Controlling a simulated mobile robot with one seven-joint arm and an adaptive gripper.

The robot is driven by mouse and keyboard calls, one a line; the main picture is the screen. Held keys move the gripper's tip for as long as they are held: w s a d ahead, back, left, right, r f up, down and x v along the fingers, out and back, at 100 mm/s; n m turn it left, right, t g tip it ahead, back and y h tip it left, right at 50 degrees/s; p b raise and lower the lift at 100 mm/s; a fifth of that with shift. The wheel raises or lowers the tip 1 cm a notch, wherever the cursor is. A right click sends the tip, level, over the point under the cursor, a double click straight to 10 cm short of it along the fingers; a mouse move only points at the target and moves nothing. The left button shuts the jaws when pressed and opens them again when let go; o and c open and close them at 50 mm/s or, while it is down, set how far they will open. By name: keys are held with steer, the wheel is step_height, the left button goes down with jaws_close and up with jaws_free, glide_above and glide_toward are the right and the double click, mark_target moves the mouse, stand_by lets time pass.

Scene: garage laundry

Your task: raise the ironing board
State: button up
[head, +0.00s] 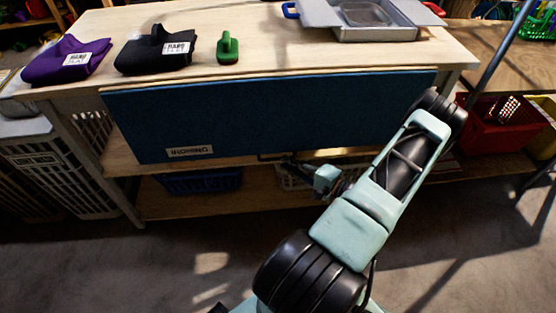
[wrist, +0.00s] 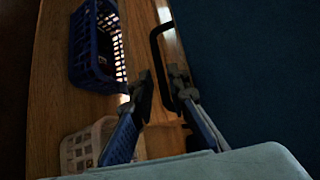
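The ironing board (head: 270,105) is a dark blue panel with a white label. It hangs folded down along the front of the wooden table, and its blue face fills the right of the wrist view (wrist: 250,70). A black bar handle (head: 270,156) sticks out at its lower edge; it also shows in the wrist view (wrist: 155,48). My gripper (head: 298,163) is at the lower edge, close to the handle. In the wrist view my gripper (wrist: 161,85) has its fingers apart, with the handle's bar running between them. Contact is not clear in the dark picture.
On the table (head: 130,22) lie a purple cloth (head: 62,62), a black cloth (head: 155,52), a green brush (head: 228,48) and a metal tray (head: 385,33). A shelf below holds a blue basket (wrist: 88,45) and a pale basket (wrist: 85,148). A red crate (head: 500,125) stands right.

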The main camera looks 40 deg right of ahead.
mark_target(278, 158)
steer(key=x, duration=0.5)
steer(key=shift+b, duration=0.3)
steer(key=shift+s, duration=0.1)
jaws_close()
